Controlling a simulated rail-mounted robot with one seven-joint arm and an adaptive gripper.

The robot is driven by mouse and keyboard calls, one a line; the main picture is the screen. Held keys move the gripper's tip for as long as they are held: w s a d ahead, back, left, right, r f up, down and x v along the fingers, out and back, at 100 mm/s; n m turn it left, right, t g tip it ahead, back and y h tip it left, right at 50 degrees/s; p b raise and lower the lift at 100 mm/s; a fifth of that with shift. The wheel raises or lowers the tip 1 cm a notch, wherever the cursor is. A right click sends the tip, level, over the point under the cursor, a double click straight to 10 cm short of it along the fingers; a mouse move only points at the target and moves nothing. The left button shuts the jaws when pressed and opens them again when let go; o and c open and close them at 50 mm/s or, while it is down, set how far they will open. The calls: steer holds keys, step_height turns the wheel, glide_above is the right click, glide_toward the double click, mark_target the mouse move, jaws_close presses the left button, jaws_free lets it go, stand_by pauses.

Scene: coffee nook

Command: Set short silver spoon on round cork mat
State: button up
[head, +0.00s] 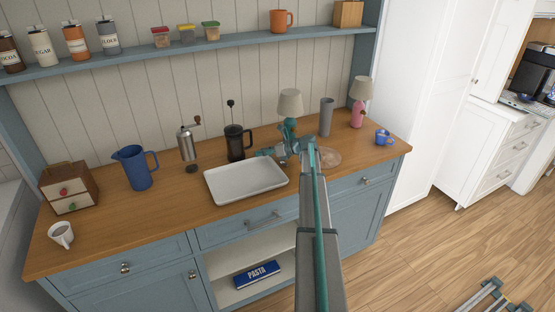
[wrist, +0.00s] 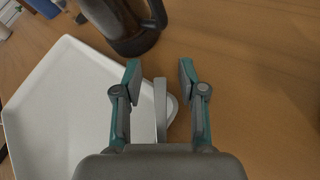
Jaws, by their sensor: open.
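The round cork mat (head: 329,158) lies flat on the counter at the right, partly hidden by my arm. My gripper (head: 262,153) is above the counter near the white tray's back right corner. In the wrist view my gripper (wrist: 160,76) is open, with its two fingers apart. A slim silver strip (wrist: 160,105), which looks like the handle of the short silver spoon, shows between the fingers at the tray's corner. Its lower end is hidden behind the gripper body, and I cannot tell whether it touches the tray. The spoon cannot be made out in the head view.
The white tray (head: 245,181) lies left of my gripper. A dark French press (head: 235,144) stands close behind it. A lamp (head: 290,104), a grey cylinder (head: 326,117), a pink lamp (head: 357,113) and a blue mug (head: 383,137) stand towards the right.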

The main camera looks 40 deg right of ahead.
steer(key=shift+a+f, duration=0.1)
jaws_close()
steer(key=shift+f, duration=0.1)
stand_by(0.5)
